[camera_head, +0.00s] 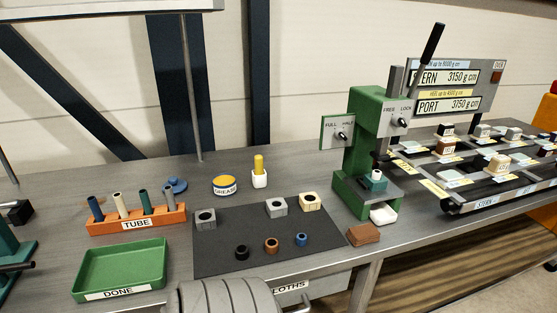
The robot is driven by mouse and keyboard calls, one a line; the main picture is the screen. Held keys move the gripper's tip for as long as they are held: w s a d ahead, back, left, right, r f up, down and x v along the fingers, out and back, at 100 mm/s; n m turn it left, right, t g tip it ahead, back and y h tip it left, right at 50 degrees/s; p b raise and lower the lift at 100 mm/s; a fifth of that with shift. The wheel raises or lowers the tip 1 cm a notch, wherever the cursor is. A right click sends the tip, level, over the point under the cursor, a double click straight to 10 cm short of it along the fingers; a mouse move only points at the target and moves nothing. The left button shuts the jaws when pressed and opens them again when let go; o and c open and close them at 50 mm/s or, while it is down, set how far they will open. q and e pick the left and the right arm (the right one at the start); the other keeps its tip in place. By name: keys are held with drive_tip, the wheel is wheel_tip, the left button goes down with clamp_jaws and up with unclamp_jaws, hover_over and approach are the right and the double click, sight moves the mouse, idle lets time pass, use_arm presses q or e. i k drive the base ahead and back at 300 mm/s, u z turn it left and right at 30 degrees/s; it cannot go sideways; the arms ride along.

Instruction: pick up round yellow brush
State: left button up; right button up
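Neither of my grippers shows in the head view.
A grease tin (226,186) stands just left of the holder. A dark mat (225,231) with blocks and rings lies in front. An orange tube rack (137,221) and a green tray (120,268) are on the left. A green press (364,140) stands right. A grey ribbed shape (225,298) fills the bottom edge.

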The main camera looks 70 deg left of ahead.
sight(259, 159)
drive_tip(key=i, duration=1.45)
drive_tip(key=u, duration=1.9)
